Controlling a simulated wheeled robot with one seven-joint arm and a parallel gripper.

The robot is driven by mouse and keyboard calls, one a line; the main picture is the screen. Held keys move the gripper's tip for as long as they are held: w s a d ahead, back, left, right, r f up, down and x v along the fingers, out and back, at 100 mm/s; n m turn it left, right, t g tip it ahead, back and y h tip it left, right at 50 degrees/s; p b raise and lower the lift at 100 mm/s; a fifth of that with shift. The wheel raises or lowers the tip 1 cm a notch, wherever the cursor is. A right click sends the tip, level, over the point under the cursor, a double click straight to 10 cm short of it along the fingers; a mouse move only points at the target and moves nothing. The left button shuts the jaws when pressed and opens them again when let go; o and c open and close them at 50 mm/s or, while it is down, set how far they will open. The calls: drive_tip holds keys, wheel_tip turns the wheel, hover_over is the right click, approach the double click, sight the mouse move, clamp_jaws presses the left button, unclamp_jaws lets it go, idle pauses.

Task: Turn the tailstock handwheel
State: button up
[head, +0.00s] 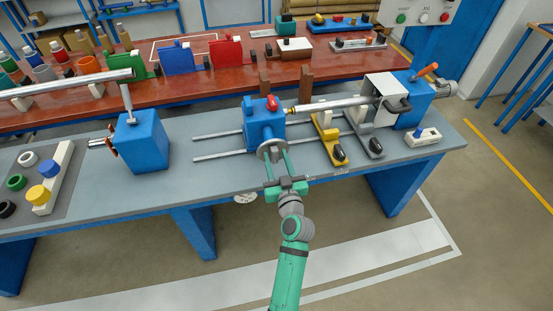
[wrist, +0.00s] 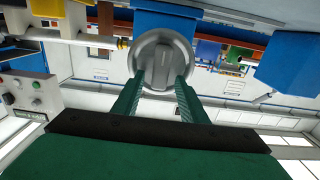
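The tailstock is a blue block (head: 262,125) with a red lever (head: 271,103) on top, standing on two rails on the grey bench. Its handwheel (head: 271,151) is a round grey disc on the near side. In the wrist view the handwheel (wrist: 155,47) faces me, with a raised bar across its middle. My gripper (head: 274,164) points at the handwheel. Its two green fingers (wrist: 160,82) are apart, and their tips overlap the disc's lower part in the wrist view. Nothing is clearly clamped between them; I cannot tell whether the tips touch the disc.
A long shaft (head: 335,104) runs right from the tailstock to a white and blue headstock (head: 383,93). Yellow (head: 331,140) and grey supports stand right of the tailstock. A blue stand (head: 140,143) is at the left. The bench (head: 215,172) is clear left of the handwheel.

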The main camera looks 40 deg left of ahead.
clamp_jaws()
drive_tip(key=shift+m, duration=0.3)
drive_tip(key=shift+w+d+f+m, duration=0.1)
drive_tip(key=shift+w+d+m, duration=0.05)
drive_tip(key=shift+m, duration=1.2)
drive_tip(key=shift+w+d+m, duration=0.1)
drive_tip(key=shift+w+m, duration=0.05)
drive_tip(key=shift+m, duration=1.2)
unclamp_jaws()
